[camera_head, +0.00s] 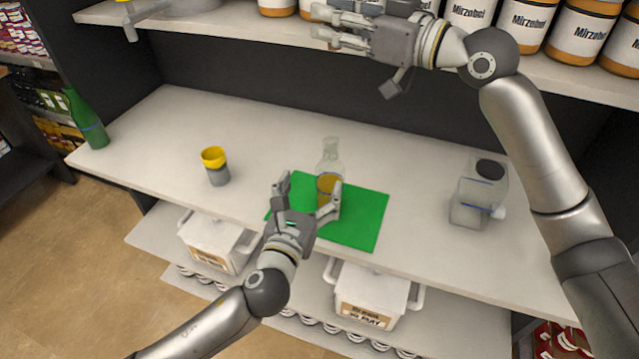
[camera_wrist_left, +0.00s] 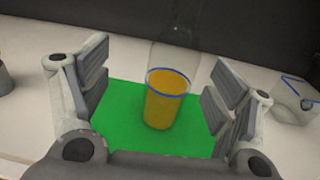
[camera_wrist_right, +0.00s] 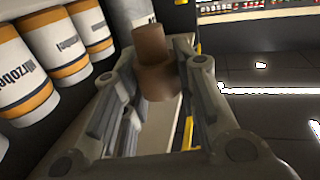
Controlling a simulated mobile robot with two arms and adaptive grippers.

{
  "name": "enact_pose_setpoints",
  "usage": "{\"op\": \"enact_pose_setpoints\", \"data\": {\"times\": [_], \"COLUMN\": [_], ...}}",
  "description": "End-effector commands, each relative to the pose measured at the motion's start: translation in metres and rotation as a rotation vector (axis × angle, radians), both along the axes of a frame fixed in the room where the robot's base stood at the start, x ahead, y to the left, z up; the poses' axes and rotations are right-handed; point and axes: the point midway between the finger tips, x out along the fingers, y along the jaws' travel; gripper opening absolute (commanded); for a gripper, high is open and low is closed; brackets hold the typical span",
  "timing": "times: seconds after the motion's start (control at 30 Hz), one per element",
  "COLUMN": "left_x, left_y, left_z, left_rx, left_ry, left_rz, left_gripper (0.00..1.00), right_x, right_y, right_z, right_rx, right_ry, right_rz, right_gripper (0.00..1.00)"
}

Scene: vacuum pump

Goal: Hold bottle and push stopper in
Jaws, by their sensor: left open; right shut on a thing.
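A clear bottle (camera_head: 330,158) with amber liquid and a blue ring stands upright on a green mat (camera_head: 366,215). My left gripper (camera_head: 307,196) is open in front of it. In the left wrist view the bottle (camera_wrist_left: 168,98) shows between the spread fingers (camera_wrist_left: 158,84), with a gap on each side; its top is cut off. My right gripper (camera_head: 328,27) is raised at the upper shelf, well above the bottle. In the right wrist view its fingers (camera_wrist_right: 163,88) are shut on a brown stepped stopper (camera_wrist_right: 152,44), which sticks out past the fingertips.
A yellow-topped grey cup (camera_head: 215,166) and a green bottle (camera_head: 87,120) stand left on the white table. A clear container with a dark round top (camera_head: 478,192) stands right. Labelled jars (camera_head: 527,22) line the upper shelf near my right gripper. White bins (camera_head: 372,291) sit below.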

Motion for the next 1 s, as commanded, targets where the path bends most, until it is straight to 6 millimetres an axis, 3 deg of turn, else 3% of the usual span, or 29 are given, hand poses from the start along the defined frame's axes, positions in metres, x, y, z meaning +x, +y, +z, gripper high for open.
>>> {"op": "enact_pose_setpoints", "data": {"times": [0.1, 0.23, 0.7, 1.0], "left_x": [0.002, 0.002, 0.001, 0.052], "left_y": [-0.014, -0.019, -0.018, -0.034], "left_z": [0.011, 0.007, -0.067, -0.065], "left_rx": [-0.017, -0.024, -0.022, -0.025], "left_ry": [-0.019, -0.021, -0.017, -0.023], "left_rz": [-0.042, -0.055, -0.053, -0.054], "left_gripper": [0.82, 0.82, 0.82, 0.82], "right_x": [0.0, 0.0, 0.0, 0.0], "right_y": [0.0, 0.0, 0.0, 0.0], "right_z": [0.0, 0.0, 0.0, 0.0], "right_rx": [0.0, 0.0, 0.0, 0.0], "right_ry": [0.0, 0.0, 0.0, 0.0], "right_rz": [0.0, 0.0, 0.0, 0.0], "right_gripper": [0.15, 0.15, 0.15, 0.15]}}
